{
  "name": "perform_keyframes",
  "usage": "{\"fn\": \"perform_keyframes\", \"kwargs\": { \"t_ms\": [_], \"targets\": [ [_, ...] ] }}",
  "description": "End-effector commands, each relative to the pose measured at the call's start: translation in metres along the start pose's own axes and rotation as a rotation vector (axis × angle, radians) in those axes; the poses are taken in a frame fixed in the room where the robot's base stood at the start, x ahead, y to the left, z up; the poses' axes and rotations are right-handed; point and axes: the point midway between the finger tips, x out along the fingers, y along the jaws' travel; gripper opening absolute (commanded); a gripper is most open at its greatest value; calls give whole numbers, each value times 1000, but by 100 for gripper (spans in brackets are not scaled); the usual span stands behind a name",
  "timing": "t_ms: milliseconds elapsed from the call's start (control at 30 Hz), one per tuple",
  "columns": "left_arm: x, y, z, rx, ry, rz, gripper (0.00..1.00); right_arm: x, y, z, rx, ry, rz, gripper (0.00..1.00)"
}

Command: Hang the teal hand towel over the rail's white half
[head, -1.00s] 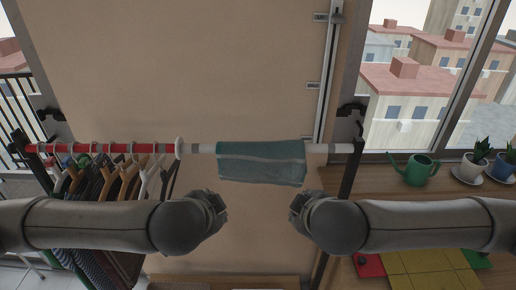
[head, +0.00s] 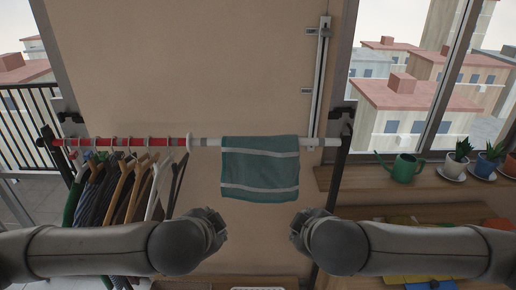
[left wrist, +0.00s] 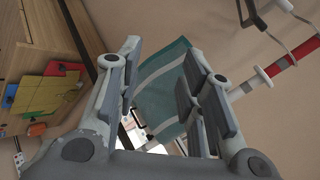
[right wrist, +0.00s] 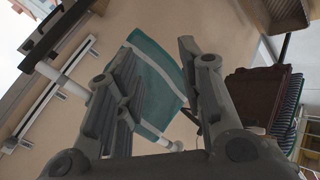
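The teal hand towel (head: 260,168) with two pale stripes hangs over the white half of the rail (head: 208,142), to the right of the white divider ring (head: 189,141). It hangs straight below the rail. The towel also shows in the left wrist view (left wrist: 160,90) and the right wrist view (right wrist: 155,75). My left gripper (head: 218,222) is below and left of the towel, apart from it. Its fingers are open and empty in the left wrist view (left wrist: 158,92). My right gripper (head: 298,220) is below and right of the towel, also open and empty in the right wrist view (right wrist: 160,85).
The red half of the rail (head: 120,142) holds several clothes on hangers (head: 125,185). A green watering can (head: 400,167) and potted plants (head: 458,158) stand on the sill at right. Colored folded cloths (head: 410,225) lie on a wooden surface at lower right.

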Motion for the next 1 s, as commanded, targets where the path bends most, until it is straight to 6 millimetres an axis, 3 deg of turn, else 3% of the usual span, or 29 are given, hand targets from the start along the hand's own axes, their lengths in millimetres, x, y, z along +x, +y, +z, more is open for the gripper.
{"fn": "perform_keyframes", "kwargs": {
  "t_ms": [433,567,667,833,1000],
  "targets": [
    [0,0,0,-1,1,1,36,0,0,0,1,1,0,36],
    [17,8,-4,-29,10,22,36,17,-8,-4,28,9,-22,36],
    [51,20,-11,-88,29,63,36,51,-20,-11,88,29,-63,36],
    [137,47,-10,-243,59,143,36,137,-47,-11,243,59,-143,36],
    [229,84,27,-396,45,193,36,229,-84,28,396,45,-192,36]
  ]
}}
